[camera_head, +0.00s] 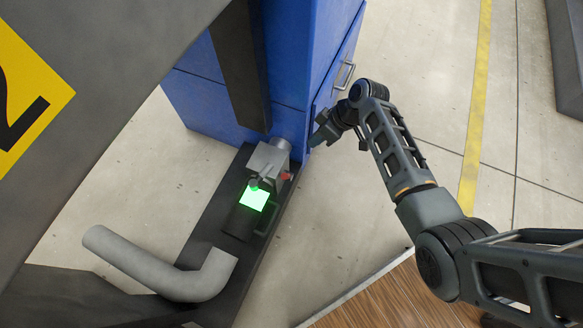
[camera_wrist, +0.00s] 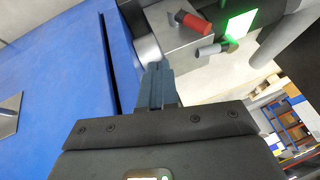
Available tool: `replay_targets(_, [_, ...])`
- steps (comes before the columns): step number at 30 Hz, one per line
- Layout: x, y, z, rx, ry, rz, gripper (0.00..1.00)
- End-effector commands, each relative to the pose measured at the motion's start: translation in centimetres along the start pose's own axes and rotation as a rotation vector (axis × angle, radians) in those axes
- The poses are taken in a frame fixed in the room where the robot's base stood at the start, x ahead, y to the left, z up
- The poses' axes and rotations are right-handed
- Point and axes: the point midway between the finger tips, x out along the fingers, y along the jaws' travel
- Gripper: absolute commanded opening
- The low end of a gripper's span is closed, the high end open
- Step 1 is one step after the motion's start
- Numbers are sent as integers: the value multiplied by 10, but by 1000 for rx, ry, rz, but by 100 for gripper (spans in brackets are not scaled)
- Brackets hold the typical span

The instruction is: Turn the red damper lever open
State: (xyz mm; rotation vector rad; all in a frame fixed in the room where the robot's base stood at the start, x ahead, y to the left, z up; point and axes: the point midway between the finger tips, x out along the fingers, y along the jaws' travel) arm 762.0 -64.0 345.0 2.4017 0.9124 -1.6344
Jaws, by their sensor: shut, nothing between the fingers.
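The red lever (camera_wrist: 193,22) sticks out from a grey metal box (camera_wrist: 165,22) in the wrist view. In the head view it is a small red spot (camera_head: 286,176) on the right side of the grey box (camera_head: 266,160). My gripper (camera_wrist: 157,72) is shut and empty, its fingers pointing towards the box just below and left of the lever. They look apart from the lever. In the head view my gripper (camera_head: 318,138) is beside the blue cabinet, to the upper right of the lever.
A glowing green panel (camera_head: 255,198) is beside the box. A grey bent pipe (camera_head: 165,272) lies lower left. The blue cabinet (camera_head: 285,50) with a handle (camera_head: 345,75) stands behind. A small grey cylinder (camera_wrist: 208,52) is near the lever. Floor right of the box is clear.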

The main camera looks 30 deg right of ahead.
Motion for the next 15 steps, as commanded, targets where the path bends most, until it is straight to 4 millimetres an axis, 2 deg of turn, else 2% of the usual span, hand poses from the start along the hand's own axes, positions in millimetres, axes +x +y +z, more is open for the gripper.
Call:
replay_targets(1, [-11,3,-1,8,-10,-28,0])
replay_targets(3, [-22,1,-1,13,-26,-71,0])
replay_targets(7, [-31,0,-1,18,-43,-110,0])
replay_targets(11, [-22,-2,0,18,-47,-118,0])
replay_targets(15, [1,-4,2,18,-48,-118,0])
